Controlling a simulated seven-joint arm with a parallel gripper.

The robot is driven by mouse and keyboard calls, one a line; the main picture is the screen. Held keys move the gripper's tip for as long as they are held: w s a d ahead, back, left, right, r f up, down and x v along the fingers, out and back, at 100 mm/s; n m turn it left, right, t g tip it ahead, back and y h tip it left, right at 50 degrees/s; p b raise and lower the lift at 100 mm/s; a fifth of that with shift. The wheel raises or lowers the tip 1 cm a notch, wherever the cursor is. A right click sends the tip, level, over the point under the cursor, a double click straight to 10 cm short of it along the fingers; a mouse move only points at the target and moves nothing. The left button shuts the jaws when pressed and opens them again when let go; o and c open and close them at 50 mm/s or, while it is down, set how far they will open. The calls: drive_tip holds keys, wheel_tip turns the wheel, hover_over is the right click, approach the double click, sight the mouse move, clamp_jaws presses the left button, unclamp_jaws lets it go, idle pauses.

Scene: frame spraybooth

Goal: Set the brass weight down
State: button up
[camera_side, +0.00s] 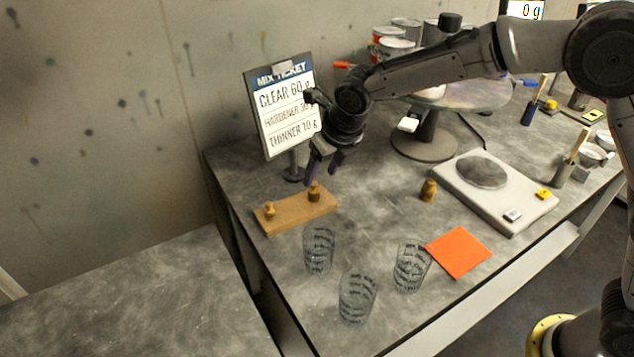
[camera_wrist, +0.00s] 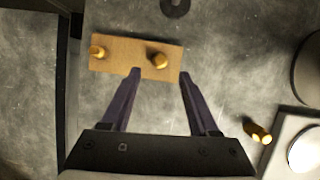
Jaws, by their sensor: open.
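Three brass weights show. A small one (camera_side: 269,210) and a larger one (camera_side: 314,191) stand on the wooden block (camera_side: 290,221) at the table's left. A third brass weight (camera_side: 428,190) stands on the bare tabletop, just left of the scale (camera_side: 530,196). My gripper (camera_side: 325,172) is open and empty, pointing down above the block. In the wrist view its fingertips (camera_wrist: 160,74) lie to either side of the larger weight (camera_wrist: 159,60) on the block (camera_wrist: 125,66). The small weight (camera_wrist: 97,53) is left of the fingers; the third weight (camera_wrist: 258,133) is at lower right.
Several clear cups, such as one (camera_side: 318,250), stand in front of the block. An orange sheet (camera_side: 458,252) lies before the scale. A mix ticket board (camera_side: 285,105) stands behind my gripper. A round stand (camera_side: 424,142) is to the right. A display (camera_side: 526,10) reads 0 g.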

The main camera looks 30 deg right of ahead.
drive_tip(key=shift+v, duration=2.75)
drive_tip(key=s+d+r+m, duration=0.4)
drive_tip(key=s+d+m, duration=0.2)
drive_tip(key=s+m, duration=0.15)
drive_tip(key=s+d+r+m, duration=0.4)
drive_tip(key=s+d+m, duration=0.2)
drive_tip(key=m, duration=0.3)
drive_tip(key=s+d+f+m, duration=0.2)
drive_tip(key=s+d+m, duration=0.1)
drive_tip(key=s+m, duration=0.6)
drive_tip(key=s+d+f+m+t, duration=0.1)
drive_tip(key=s+d+f+m, duration=0.1)
drive_tip(key=s+m, duration=0.7)
drive_tip(key=shift+s+d+m, duration=0.3)
drive_tip(key=shift+d+m, duration=0.45)
drive_tip(key=shift+m, duration=0.4)
